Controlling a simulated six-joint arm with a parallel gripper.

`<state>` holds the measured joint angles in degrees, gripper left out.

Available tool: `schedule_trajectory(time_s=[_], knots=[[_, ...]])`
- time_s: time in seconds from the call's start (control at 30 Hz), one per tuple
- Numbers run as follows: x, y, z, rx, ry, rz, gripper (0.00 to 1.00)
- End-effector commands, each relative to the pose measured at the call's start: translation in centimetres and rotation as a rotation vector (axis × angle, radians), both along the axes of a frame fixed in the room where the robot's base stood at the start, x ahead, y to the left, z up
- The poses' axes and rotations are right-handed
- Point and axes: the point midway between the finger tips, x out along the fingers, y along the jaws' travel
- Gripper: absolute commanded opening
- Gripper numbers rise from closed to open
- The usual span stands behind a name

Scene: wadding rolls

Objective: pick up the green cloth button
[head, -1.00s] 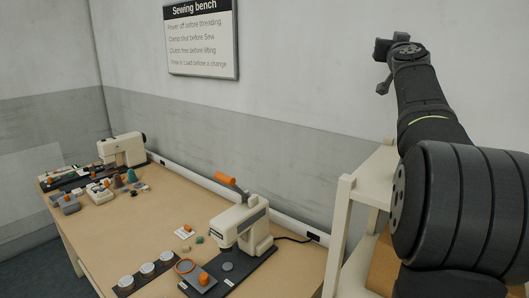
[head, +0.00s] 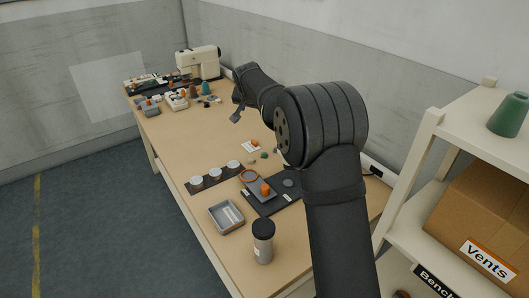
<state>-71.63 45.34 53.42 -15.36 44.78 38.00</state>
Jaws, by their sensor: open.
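A small green piece (head: 264,155), which looks like the green cloth button, lies on the tan bench top near its middle. A small tan piece (head: 253,161) lies just left of it. My gripper (head: 237,112) is open and hangs over the bench, farther back and to the left of the green piece, clearly apart from it. Its fingers are small and partly turned away, and I see nothing held.
A white card (head: 251,146) with an orange piece lies behind the green piece. Several round pots (head: 214,175), a grey tray (head: 226,216) and a dark-capped canister (head: 263,242) stand nearer. A cream shelf (head: 455,112) stands at right. The bench's left front is clear.

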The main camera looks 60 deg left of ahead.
Motion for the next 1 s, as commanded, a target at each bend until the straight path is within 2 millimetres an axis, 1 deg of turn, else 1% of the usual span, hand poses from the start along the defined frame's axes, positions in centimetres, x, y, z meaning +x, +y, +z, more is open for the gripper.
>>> schedule_trajectory(time_s=[0.03, 0.1, 0.2, 0.3, 0.43, 0.83, 1.0], knots=[[-0.8, 0.0, -3.4, -0.057, -0.001, -0.034, 0.51], [-0.8, -0.3, -6.5, -0.108, -0.006, -0.088, 0.51], [-0.6, -0.9, -9.3, -0.151, -0.014, -0.140, 0.51], [-0.4, -1.1, -10.7, -0.169, -0.019, -0.165, 0.51], [0.3, -0.8, -12.2, -0.176, -0.019, -0.172, 0.51], [3.8, 1.4, -18.5, -0.174, -0.018, -0.172, 0.51], [4.7, 2.2, -20.3, -0.171, -0.018, -0.169, 0.51]])
